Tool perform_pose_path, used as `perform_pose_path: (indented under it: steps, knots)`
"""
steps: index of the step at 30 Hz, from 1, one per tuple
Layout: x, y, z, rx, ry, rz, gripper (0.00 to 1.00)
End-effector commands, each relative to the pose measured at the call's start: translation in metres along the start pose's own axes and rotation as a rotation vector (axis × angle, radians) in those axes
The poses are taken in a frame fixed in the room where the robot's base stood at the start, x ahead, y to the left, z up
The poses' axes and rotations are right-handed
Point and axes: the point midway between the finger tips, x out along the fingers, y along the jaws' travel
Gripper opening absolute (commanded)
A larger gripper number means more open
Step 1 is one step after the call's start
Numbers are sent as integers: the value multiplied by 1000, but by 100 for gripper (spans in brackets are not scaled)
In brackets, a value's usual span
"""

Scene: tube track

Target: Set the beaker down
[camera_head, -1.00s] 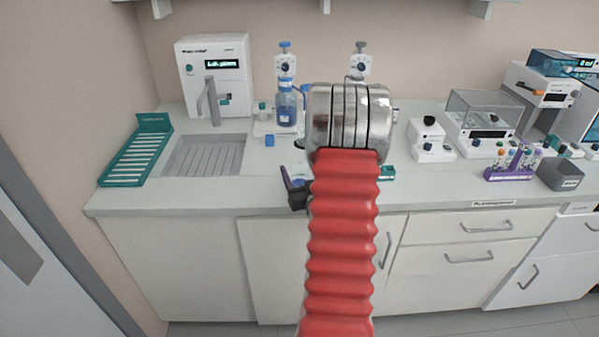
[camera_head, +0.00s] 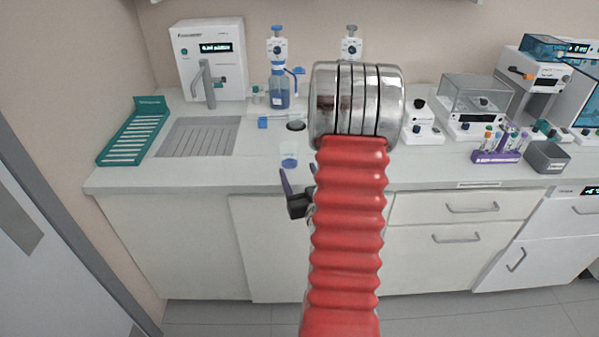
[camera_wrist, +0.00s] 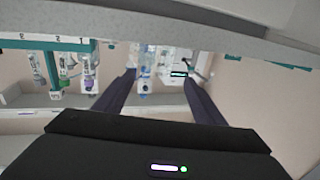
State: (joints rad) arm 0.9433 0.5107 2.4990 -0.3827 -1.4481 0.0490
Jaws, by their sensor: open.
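The beaker (camera_head: 289,155) is a small clear cup with a bluish tint. In the head view it stands upright on the pale worktop (camera_head: 240,178), close to the front edge. My gripper (camera_head: 298,171) is open, just in front of the beaker, its dark fingers pointing up toward it in the picture. My red and metal arm hides part of the gripper. In the wrist view the fingers of my gripper (camera_wrist: 159,78) are spread apart; a clear bluish shape shows between them, and I cannot tell whether it is the beaker or the bottle behind.
Behind stand a blue-liquid bottle with a dispenser (camera_head: 280,90), a small blue block (camera_head: 263,123) and a dark round spot (camera_head: 296,126). A sink (camera_head: 195,140) and green rack (camera_head: 135,132) are left. A purple tube rack (camera_head: 500,152) and grey box (camera_head: 547,156) are right.

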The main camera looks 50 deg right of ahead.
Motion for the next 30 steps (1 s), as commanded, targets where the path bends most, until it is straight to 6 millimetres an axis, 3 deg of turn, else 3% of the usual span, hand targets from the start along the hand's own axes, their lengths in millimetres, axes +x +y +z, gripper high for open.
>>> perform_pose_path:
  steps: [22,26,30]
  knots:
    - [2,-3,-1,-3,-5,-5,63]
    - [7,-14,-6,-16,-32,-19,63]
    - [14,-38,-16,-44,-98,-46,63]
